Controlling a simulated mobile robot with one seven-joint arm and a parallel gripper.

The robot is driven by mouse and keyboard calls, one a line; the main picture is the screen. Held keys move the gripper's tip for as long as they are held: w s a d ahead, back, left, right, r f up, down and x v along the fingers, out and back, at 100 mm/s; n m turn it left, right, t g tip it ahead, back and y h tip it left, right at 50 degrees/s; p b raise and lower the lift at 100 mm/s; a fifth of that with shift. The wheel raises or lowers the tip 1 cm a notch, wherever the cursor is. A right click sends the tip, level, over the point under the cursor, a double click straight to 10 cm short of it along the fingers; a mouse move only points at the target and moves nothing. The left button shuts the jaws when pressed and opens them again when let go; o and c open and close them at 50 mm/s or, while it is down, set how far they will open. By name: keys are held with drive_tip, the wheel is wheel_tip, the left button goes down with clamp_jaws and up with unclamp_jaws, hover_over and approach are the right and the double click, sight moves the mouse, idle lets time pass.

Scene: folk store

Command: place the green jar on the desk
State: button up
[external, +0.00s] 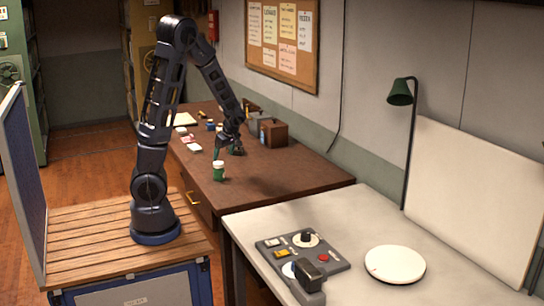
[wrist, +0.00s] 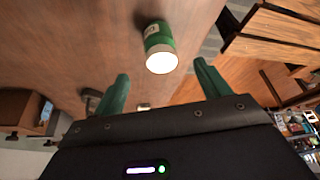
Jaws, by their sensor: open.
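The green jar (external: 218,171) has a white lid and a pale label. It stands upright on the brown wooden desk (external: 285,185), near the desk's left edge, in the external view. In the wrist view the green jar (wrist: 159,46) shows lid toward the camera, ahead of the space between my fingers. My gripper (external: 231,148) is low over the desk, beyond the jar in the external view. It is open and empty, its green fingers (wrist: 162,71) spread apart and clear of the jar.
A brown box (external: 274,134) and small items lie farther back on the desk. A grey table in front holds a control panel (external: 303,257), a white disc (external: 395,265) and a green lamp (external: 400,93). The desk's near right part is clear.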

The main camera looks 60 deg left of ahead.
drive_tip(key=s+d+r+m+t+h, duration=0.3)
drive_tip(key=d+r+m, duration=0.7)
drive_tip(key=d+r, duration=0.3)
drive_tip(key=s+d+r+m+t, duration=0.1)
drive_tip(key=s+d+r+m, duration=0.3)
drive_tip(key=s+d+m, duration=0.2)
drive_tip(key=s+d+r+m+t+h, duration=0.1)
drive_tip(key=s+d+r+m+t, duration=0.1)
drive_tip(key=s+d+r+m, duration=0.2)
drive_tip(key=s+d+m, duration=0.1)
drive_tip(key=d+m, duration=0.1)
drive_tip(key=d, duration=0.1)
drive_tip(key=shift+s+d+r+m, duration=0.15)
drive_tip(key=shift+s+r+m, duration=0.1)
drive_tip(key=shift+s+m, duration=0.1)
idle(2.3)
